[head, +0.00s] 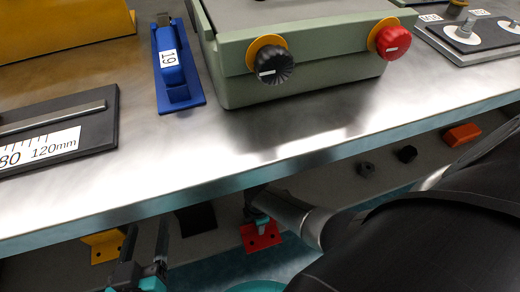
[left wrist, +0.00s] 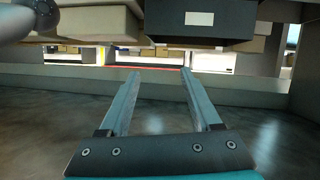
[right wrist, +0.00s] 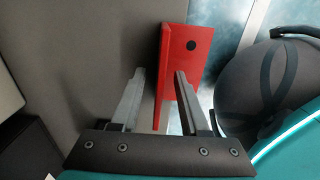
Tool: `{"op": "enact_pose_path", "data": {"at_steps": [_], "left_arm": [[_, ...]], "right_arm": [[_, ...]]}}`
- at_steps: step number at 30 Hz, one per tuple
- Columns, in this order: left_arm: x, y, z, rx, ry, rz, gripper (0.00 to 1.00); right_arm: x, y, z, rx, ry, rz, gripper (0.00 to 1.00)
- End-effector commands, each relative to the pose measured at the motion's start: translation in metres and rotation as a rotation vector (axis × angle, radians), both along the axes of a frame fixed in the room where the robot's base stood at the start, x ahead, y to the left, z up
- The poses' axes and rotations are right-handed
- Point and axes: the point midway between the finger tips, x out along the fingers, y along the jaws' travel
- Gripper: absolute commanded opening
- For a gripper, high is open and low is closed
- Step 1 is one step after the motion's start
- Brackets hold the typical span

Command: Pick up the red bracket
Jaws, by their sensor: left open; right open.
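The red bracket (head: 262,240) lies on the lower shelf under the table edge. In the right wrist view the bracket (right wrist: 190,45) extends ahead of my right gripper (right wrist: 160,74). The right gripper is open, and the bracket's upright flange shows between its two fingers; I cannot tell whether they touch it. In the head view my right arm and the table hide most of that gripper. My left gripper (head: 146,238) is open and empty, left of the red bracket and beside a yellow bracket (head: 102,246). The left wrist view shows nothing between its fingers (left wrist: 160,72).
The metal tabletop (head: 190,165) overhangs the shelf, its front edge just above both grippers. A dark block (head: 197,220) lies between the brackets. Black knobs (head: 366,169) and an orange-red block (head: 462,135) lie farther right. A green box (head: 300,85) stands on the table.

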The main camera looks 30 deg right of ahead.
Motion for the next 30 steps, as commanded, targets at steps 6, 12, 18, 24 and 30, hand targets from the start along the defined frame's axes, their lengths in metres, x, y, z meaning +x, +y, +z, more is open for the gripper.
{"op": "enact_pose_path", "data": {"at_steps": [6,12,18,24,30], "left_arm": [[-0.003,-0.009,0.005,-0.066,-0.1,0.0,0.65],[-0.007,-0.014,0.012,-0.119,-0.18,0.004,0.65],[-0.009,-0.016,0.017,-0.142,-0.215,0.007,0.65],[-0.009,-0.016,0.017,-0.142,-0.217,0.007,0.65],[-0.009,-0.016,0.017,-0.142,-0.216,0.007,0.65]], "right_arm": [[0.0,0.0,-0.01,0.001,0.0,0.0,0.45],[0.0,0.001,-0.016,0.001,0.0,0.0,0.45],[0.0,0.001,-0.017,0.001,0.0,0.0,0.45],[0.0,0.001,-0.017,0.001,0.0,0.001,0.45],[0.0,0.0,-0.017,0.001,0.0,0.001,0.25]]}}
